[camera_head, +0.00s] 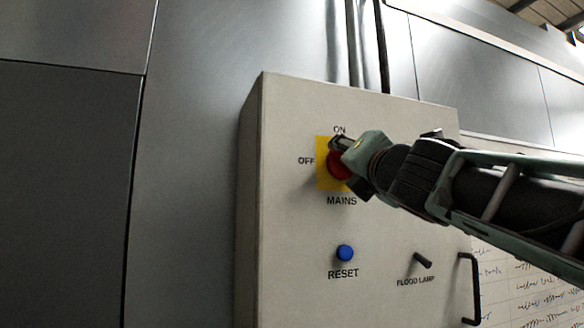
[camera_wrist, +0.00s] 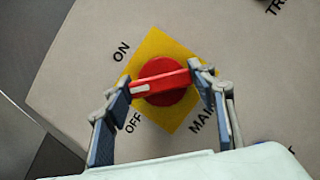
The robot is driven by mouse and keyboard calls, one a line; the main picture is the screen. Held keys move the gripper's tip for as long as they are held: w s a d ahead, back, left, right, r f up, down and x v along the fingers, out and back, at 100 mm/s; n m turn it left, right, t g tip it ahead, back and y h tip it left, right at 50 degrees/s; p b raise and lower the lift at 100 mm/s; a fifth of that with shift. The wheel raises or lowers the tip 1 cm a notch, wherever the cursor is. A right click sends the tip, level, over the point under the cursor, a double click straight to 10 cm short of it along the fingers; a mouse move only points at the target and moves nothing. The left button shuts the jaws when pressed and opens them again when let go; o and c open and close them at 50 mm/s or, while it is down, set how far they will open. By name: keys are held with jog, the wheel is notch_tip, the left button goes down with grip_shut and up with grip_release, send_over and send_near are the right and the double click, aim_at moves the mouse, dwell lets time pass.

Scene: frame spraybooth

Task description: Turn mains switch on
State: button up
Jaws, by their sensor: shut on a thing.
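The mains switch (camera_head: 337,166) is a red rotary knob on a yellow plate, high on a pale control box. In the wrist view the knob (camera_wrist: 165,88) has a red bar handle with a white mark at its left end. That mark points between the ON label (camera_wrist: 122,51) and the OFF label (camera_wrist: 134,122), at neither one. My gripper (camera_wrist: 163,78) is shut on the handle, one finger at each end of the bar. In the head view my gripper (camera_head: 352,165) comes from the right and hides part of the knob.
Below the switch are a blue RESET button (camera_head: 345,253) and a black FLOOD LAMP toggle (camera_head: 422,261). A black bar handle (camera_head: 475,288) stands out at the box's lower right. Cables (camera_head: 382,50) run up from the box top. Metal wall panels lie behind.

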jog(key=shift+m+g+h, duration=0.45)
jog(key=shift+m+g, duration=0.1)
jog(key=shift+m, duration=1.25)
jog(key=shift+m+g+h, duration=0.5)
jog(key=shift+m+g, duration=0.1)
jog(key=shift+m, duration=1.2)
jog(key=shift+m+g+h, duration=0.45)
jog(key=shift+m+g, duration=0.1)
jog(key=shift+m, duration=1.25)
jog(key=o, duration=1.2)
jog(key=shift+c, duration=0.2)
jog(key=s, duration=1.2)
jog(key=shift+a, duration=0.45)
